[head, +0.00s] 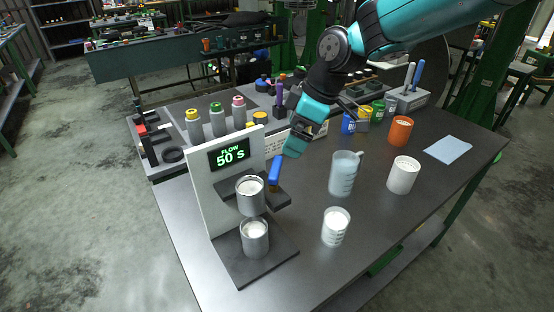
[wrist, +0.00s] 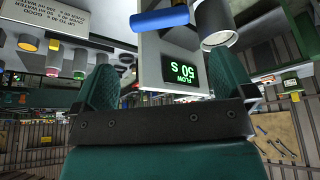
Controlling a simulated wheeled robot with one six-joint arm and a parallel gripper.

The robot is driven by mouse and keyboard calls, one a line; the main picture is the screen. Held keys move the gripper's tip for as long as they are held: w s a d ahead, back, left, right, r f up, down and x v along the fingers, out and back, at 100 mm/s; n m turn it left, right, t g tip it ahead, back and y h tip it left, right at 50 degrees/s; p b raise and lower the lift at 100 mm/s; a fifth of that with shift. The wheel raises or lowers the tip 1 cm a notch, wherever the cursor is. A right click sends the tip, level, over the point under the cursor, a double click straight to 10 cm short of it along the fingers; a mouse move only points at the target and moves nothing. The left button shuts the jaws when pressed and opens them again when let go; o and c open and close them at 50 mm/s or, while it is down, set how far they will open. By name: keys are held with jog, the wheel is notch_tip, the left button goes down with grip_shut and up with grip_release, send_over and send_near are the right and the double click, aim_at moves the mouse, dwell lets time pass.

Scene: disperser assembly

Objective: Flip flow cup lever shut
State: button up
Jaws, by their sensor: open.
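The flow stand (head: 229,180) is a white upright on a dark base, with a display reading "FLOW 50 S". A metal flow cup (head: 250,188) with pale contents sits in its bracket, above a second metal cup (head: 255,238) on the base. The blue lever (head: 275,171) stands steeply beside the flow cup. My gripper (head: 292,149) is just above and right of the lever. In the wrist view, which is upside down, my open fingers (wrist: 164,65) show with nothing held. The blue lever (wrist: 160,18) lies beyond the fingertips, next to the flow cup (wrist: 214,22).
A translucent jug (head: 344,174), a white cup (head: 403,175) and a clear beaker (head: 335,227) stand right of the stand. Capped bottles (head: 216,118) stand behind it. An orange cup (head: 400,131) and a blue cloth (head: 447,150) lie farther right.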

aim_at(276, 167)
jog(key=p+x, duration=0.2)
jog(key=x, duration=0.8)
jog(key=shift+c, duration=0.5)
jog(key=c, duration=0.7)
jog(key=shift+s+a, duration=0.1)
jog(key=shift+c, duration=0.7)
